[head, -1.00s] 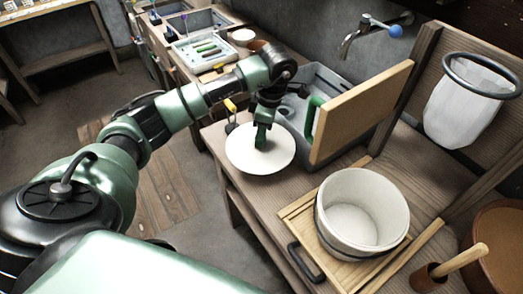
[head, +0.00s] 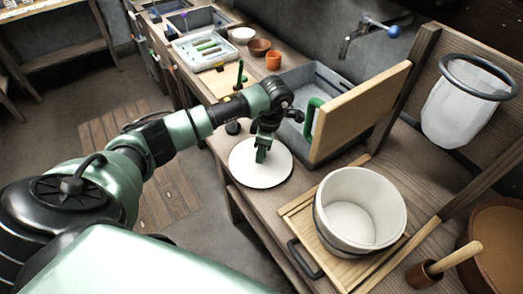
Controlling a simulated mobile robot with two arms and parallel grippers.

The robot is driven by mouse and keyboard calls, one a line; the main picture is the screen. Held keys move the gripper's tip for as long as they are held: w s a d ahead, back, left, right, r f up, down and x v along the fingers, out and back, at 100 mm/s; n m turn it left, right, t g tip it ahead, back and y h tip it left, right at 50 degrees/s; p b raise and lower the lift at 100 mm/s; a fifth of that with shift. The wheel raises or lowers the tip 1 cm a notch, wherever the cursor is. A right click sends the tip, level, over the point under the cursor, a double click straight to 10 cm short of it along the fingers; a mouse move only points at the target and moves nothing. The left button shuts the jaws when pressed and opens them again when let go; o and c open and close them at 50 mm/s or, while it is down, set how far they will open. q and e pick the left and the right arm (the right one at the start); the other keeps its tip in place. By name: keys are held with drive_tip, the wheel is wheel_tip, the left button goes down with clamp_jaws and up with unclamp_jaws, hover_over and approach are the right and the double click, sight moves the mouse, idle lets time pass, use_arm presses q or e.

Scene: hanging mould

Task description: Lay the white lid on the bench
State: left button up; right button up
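The white lid (head: 248,176) is a flat round disc at the near left edge of the wooden bench (head: 243,199), left of the white tub. It looks level and at or very close to the bench top; I cannot tell whether it touches. My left gripper (head: 261,157) points down at the lid's middle, its green fingers close together. It appears shut on the lid's grip, which the fingers hide. My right gripper is not in view.
A white tub (head: 383,190) stands on a wooden tray (head: 297,214) right of the lid. A wooden board with a green handle (head: 311,121) leans by the grey sink (head: 322,78). A wooden-handled tool (head: 455,257) stands at lower right.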

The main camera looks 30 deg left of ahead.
sight(267, 161)
use_arm(q)
drive_tip(key=o, duration=0.4)
drive_tip(key=shift+r, duration=0.1)
drive_tip(key=shift+r, duration=0.25)
drive_tip(key=r+b, duration=0.1)
drive_tip(key=r, duration=0.2)
drive_tip(key=d+r, duration=0.1)
drive_tip(key=r, duration=0.3)
drive_tip(key=r+b, duration=0.1)
drive_tip(key=r, duration=0.3)
drive_tip(key=shift+w+d+r+b, duration=0.25)
drive_tip(key=shift+w+d+b, duration=0.05)
drive_tip(key=shift+w, duration=0.05)
